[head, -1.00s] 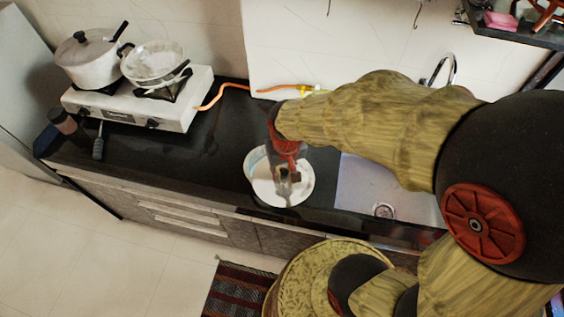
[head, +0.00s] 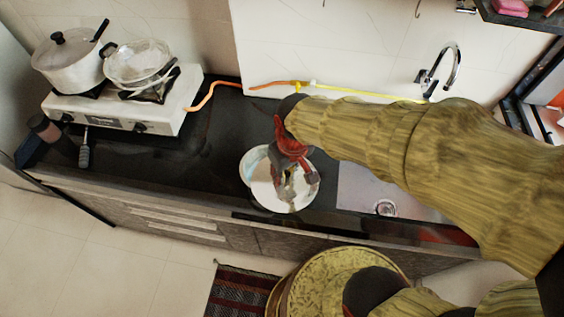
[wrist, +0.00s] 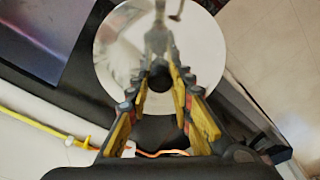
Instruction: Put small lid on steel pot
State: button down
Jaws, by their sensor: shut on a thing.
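My gripper (head: 287,186) points down over a pale, shiny round vessel (head: 250,172) on the dark counter in the head view. In the wrist view my gripper (wrist: 160,85) has its fingers closed around a black knob. The knob sits in front of a pale, reflective disc, which I take to be the small lid (wrist: 115,50). The disc mirrors parts of the fingers. The gripper hides much of the vessel in the head view. I cannot tell whether the lid rests on the vessel or hangs just above it.
A white stove (head: 120,115) at the left carries a lidded pot (head: 68,72) and a covered pan (head: 135,68). A sink (head: 360,190) with a tap (head: 440,75) lies right of the vessel. An orange and yellow hose (head: 300,84) runs along the wall. The counter between stove and vessel is clear.

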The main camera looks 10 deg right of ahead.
jog(key=shift+w+f, duration=0.1)
jog(key=w+f, duration=0.1)
jog(key=w, duration=0.1)
jog(key=w+a+f+b, duration=0.1)
jog(key=w, duration=0.2)
jog(key=w+a+f, duration=0.1)
jog(key=w, duration=0.1)
jog(key=shift+w+a+f, duration=0.25)
jog(key=shift+w+f, duration=0.1)
jog(key=shift+f, duration=0.05)
jog(key=w+a+f+b, duration=0.1)
jog(key=w+f+b, duration=0.1)
jog(key=w+f, duration=0.3)
notch_tip(320, 180, down, 4)
jog(key=shift+w+a+f, duration=0.1)
jog(key=shift+w+a, duration=0.15)
jog(key=shift+a, duration=0.05)
jog(key=shift+d+b, duration=0.1)
jog(key=shift+b, duration=0.2)
jog(key=shift+f, duration=0.4)
jog(key=c, duration=1.7)
grip_release()
